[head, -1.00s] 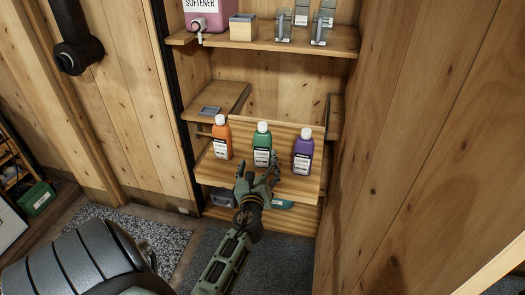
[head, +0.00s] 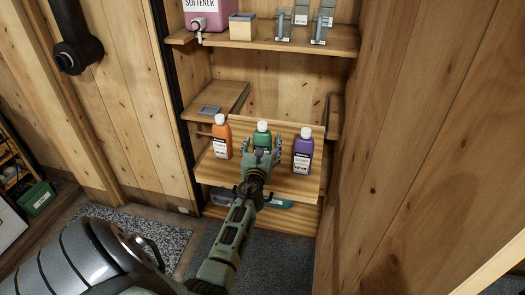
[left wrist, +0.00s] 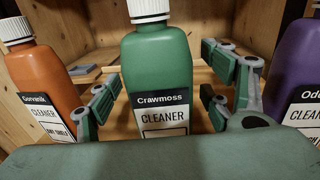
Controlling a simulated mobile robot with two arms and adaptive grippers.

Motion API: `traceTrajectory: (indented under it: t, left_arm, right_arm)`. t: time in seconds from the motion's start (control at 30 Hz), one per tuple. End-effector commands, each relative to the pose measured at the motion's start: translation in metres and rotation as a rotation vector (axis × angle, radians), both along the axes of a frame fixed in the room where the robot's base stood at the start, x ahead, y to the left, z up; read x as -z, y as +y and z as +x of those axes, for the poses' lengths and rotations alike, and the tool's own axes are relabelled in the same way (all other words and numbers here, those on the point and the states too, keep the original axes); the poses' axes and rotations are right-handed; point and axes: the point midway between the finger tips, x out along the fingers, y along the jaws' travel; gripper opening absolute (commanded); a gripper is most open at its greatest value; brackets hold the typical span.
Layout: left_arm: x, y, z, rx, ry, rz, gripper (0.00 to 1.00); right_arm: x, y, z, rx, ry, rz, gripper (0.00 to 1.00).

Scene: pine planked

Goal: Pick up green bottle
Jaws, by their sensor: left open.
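The green bottle (head: 263,140) stands upright on the wooden shelf board (head: 280,183), its white cap and upper part showing in the head view. My left gripper (head: 262,158) is open just in front of it and hides its lower part there. In the left wrist view the green bottle (left wrist: 158,85) is centred, with a dark "Crawmoss" label. My left gripper's fingers (left wrist: 165,95) are spread to its left and right, and I see no grip on it. My right gripper is not in view.
An orange bottle (head: 222,138) stands to the left and a purple bottle (head: 303,152) to the right, both on the same board, close to my left fingers. An upper shelf (head: 265,44) holds a pink container (head: 207,14) and several boxes. A wooden wall (head: 420,140) rises at right.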

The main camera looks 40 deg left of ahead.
Motion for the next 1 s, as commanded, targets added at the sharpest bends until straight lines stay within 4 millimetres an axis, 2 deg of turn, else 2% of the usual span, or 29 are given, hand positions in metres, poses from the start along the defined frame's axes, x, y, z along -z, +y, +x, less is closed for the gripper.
traceTrajectory:
  t: [0.07, 0.87, 1.0]
  left_arm:
    - [-0.0003, 0.0000, -0.0002, 0.000, 0.000, 0.000, 0.73]
    - [-0.0003, -0.0003, -0.0005, 0.000, 0.000, 0.000, 0.03]
    - [-0.0031, 0.0000, 0.0001, 0.000, -0.004, 0.003, 0.02]
  right_arm:
    - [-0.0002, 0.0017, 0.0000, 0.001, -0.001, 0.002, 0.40]
    - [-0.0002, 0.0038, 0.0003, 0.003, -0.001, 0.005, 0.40]
    - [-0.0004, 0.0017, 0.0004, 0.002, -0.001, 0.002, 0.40]
